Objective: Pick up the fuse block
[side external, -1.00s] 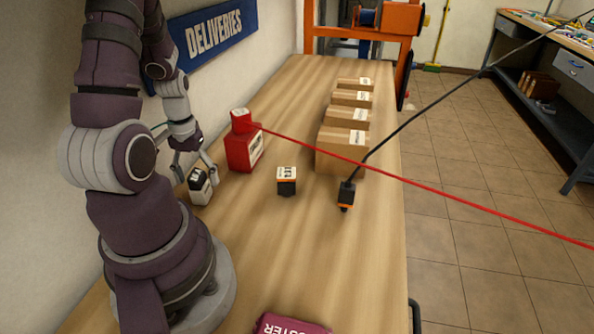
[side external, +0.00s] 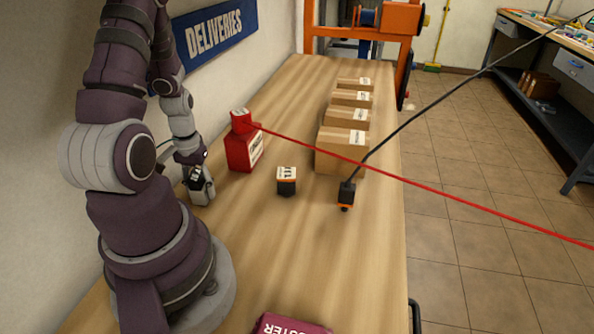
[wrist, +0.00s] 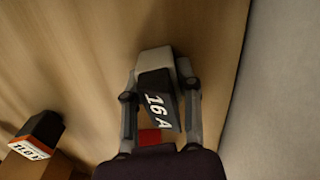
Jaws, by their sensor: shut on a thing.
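The fuse block (side external: 203,192) is a small black and light-grey block at the left side of the bench, beside my arm's base. In the wrist view the fuse block (wrist: 157,98) shows a black face marked "16 A" and a light-grey end. My gripper (side external: 197,172) points down over it and is shut on it. In the wrist view the two fingers of my gripper (wrist: 162,76) press on its opposite sides. The fingers partly hide it in the side view. I cannot tell whether its base touches the bench.
A red box-shaped thing (side external: 240,150) stands just behind the fuse block. A black and orange block (side external: 286,185) with a white label lies to the right. Several cardboard boxes (side external: 340,160) line the right side. A black cable (side external: 400,128) and red cable (side external: 400,178) cross the view.

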